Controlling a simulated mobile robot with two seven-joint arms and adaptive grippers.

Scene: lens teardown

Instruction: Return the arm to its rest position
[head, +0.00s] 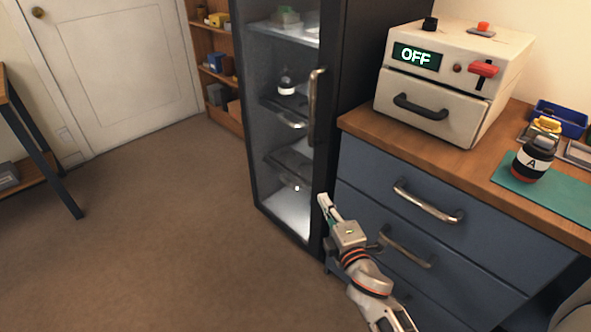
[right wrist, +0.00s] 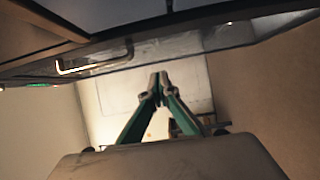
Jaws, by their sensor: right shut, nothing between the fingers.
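My right gripper (head: 325,208) is in the head view at the lower middle, in front of the glass cabinet's lower right corner and left of the blue drawers. In the right wrist view its two fingers (right wrist: 158,84) meet at their tips, with nothing between them. My right arm reaches up from the bottom of the head view. My left gripper does not show in either view.
The dark glass cabinet (head: 325,130) with a long handle is closed beside the gripper. Blue drawers (head: 450,217) carry a wooden counter with a white machine (head: 440,115) reading OFF and a jar marked A (head: 533,160) on a green mat (head: 560,197).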

